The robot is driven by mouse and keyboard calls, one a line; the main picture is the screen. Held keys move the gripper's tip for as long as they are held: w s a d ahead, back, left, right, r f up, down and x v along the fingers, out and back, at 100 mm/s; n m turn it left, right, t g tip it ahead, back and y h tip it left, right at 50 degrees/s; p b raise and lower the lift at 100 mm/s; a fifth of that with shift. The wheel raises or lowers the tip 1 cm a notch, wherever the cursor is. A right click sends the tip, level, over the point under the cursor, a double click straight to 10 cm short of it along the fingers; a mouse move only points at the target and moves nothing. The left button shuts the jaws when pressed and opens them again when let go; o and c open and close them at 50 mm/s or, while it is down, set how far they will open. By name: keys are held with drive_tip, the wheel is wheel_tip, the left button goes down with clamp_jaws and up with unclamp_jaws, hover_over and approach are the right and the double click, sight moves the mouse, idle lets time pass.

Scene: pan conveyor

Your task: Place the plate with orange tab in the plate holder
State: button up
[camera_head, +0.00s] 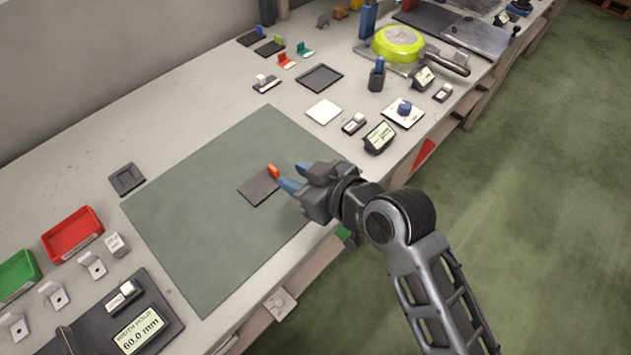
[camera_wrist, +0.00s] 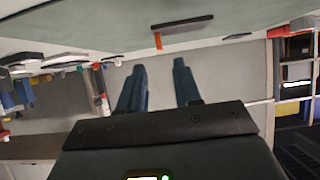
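The dark plate (camera_head: 258,188) lies on the green-grey mat, with its orange tab (camera_head: 273,171) at its upper right edge. My gripper (camera_head: 288,175) is open beside the tab, its two blue fingers spread. In the wrist view, the plate (camera_wrist: 186,25) shows nearly edge-on, and the orange tab (camera_wrist: 158,40) is beyond the open fingers (camera_wrist: 159,63). Nothing is between them. A small dark square piece with a recess (camera_head: 127,179) sits left of the mat, and a dark square tray (camera_head: 319,78) lies behind it. I cannot tell which is the plate holder.
The mat (camera_head: 190,225) is otherwise clear. Red (camera_head: 73,234) and green (camera_head: 17,275) bins stand at the left. Small tabbed plates, a white square (camera_head: 323,111) and digital displays (camera_head: 379,137) lie toward the back. A yellow-green pan (camera_head: 398,43) is farther away.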

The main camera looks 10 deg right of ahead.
drive_tip(key=shift+v, duration=2.6)
drive_tip(key=s+d+f+m+t+h, duration=0.1)
drive_tip(key=s+d+f+m+h, duration=0.1)
drive_tip(key=s+d, duration=0.45)
drive_tip(key=s+d+f+m+t+h, duration=0.1)
drive_tip(key=s+d+m+t+h, duration=0.2)
drive_tip(key=s, duration=0.6)
drive_tip(key=s+d+r+m+h, duration=0.1)
drive_tip(key=s+d+r, duration=0.1)
drive_tip(key=s+r, duration=0.2)
drive_tip(key=s+d+r, duration=0.3)
drive_tip(key=s+r, duration=0.1)
drive_tip(key=s, duration=0.7)
drive_tip(key=shift+m+t+h, duration=0.3)
drive_tip(key=shift+m+h, duration=0.1)
drive_tip(key=shift+o, duration=0.5)
drive_tip(key=shift+s+r, duration=0.25)
drive_tip(key=shift+r, duration=0.1)
